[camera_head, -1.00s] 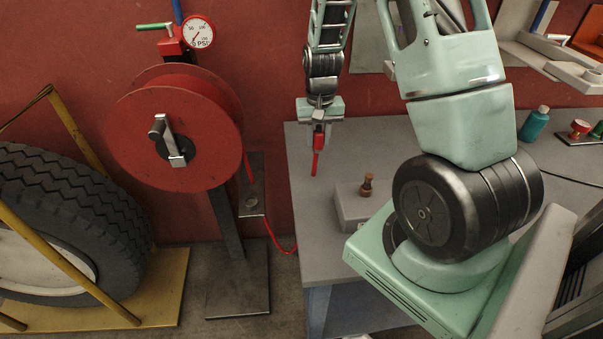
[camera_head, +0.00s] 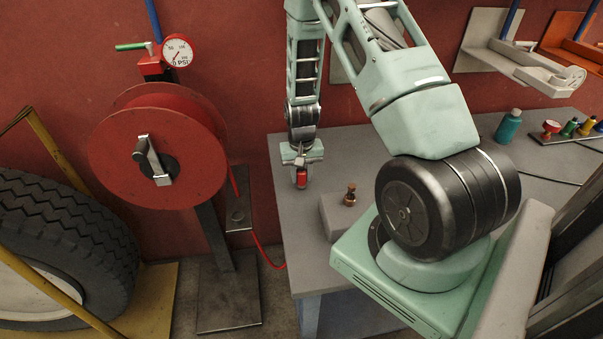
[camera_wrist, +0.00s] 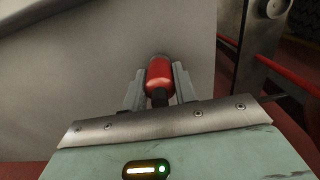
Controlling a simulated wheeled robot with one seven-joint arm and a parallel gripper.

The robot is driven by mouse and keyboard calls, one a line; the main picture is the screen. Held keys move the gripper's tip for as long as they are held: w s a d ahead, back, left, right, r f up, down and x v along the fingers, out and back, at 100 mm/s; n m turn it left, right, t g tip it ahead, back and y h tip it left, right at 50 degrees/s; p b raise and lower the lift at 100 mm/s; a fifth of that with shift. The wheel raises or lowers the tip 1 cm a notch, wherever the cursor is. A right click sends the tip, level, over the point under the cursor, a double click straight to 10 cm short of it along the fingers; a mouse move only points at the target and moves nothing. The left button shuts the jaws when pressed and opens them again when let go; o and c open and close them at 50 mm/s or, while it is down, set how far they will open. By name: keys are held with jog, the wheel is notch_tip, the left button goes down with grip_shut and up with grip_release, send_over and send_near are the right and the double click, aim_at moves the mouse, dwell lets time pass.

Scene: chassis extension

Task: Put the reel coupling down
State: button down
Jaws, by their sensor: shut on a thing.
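The reel coupling (camera_head: 302,181) is a small red piece below my gripper (camera_head: 301,170) in the head view. In the wrist view the coupling (camera_wrist: 160,76) shows as a red body with a dark end, between the two grey fingers of my gripper (camera_wrist: 159,85). My gripper is shut on it. It is over the left part of the grey workbench (camera_head: 300,225). I cannot tell whether the coupling touches the bench top.
The red hose reel (camera_head: 110,160) with its gauge (camera_head: 179,51) stands left of the bench. A grey block with a brass fitting (camera_head: 350,194) is right of my gripper. A teal bottle (camera_head: 508,126) stands further right. A tyre (camera_head: 60,240) is at far left.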

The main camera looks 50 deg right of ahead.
jog(key=shift+f, duration=0.3)
jog(key=c, duration=1.1)
grip_release()
jog(key=shift+r, duration=0.1)
